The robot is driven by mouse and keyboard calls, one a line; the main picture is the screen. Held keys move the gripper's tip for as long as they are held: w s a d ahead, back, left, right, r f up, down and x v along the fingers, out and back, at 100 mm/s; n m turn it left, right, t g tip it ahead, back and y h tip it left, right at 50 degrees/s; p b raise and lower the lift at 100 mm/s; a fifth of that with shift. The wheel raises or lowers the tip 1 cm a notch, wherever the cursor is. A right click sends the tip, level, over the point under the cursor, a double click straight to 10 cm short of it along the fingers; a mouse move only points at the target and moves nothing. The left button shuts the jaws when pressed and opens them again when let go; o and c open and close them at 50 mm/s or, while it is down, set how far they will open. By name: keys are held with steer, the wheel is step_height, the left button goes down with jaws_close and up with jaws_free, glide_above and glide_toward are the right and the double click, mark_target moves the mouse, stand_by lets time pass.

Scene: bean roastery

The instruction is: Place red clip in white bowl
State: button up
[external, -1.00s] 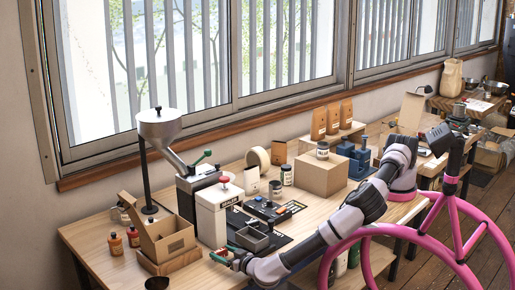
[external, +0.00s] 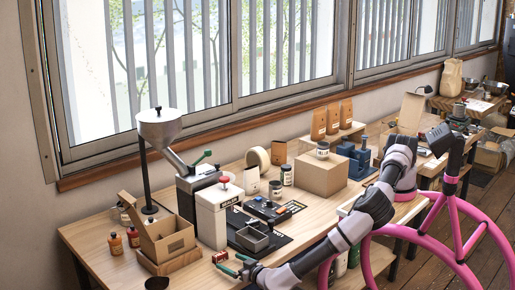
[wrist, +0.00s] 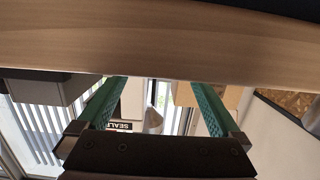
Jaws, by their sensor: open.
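A small red object, probably the red clip (external: 221,257), lies at the table's front edge area, right of the cardboard box. My gripper (external: 229,267) is just right of and below it in the external view, green fingers apart and apparently empty. In the wrist view my gripper (wrist: 156,100) shows its two green fingers spread wide with nothing held between them. The clip cannot be made out in the wrist view. I cannot pick out a white bowl in either view.
The white sealer (external: 212,215) stands close behind the clip. A grey metal tray (external: 252,238) sits on a black mat to the right. An open cardboard box (external: 168,243) is to the left. The wooden table edge (wrist: 160,50) crosses the wrist view.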

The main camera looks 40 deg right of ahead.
steer(key=s, duration=0.4)
steer(key=shift+s+r, duration=0.3)
steer(key=shift+r, duration=0.1)
steer(key=shift+s, duration=0.55)
steer(key=c, duration=0.6)
steer(key=shift+o, duration=0.2)
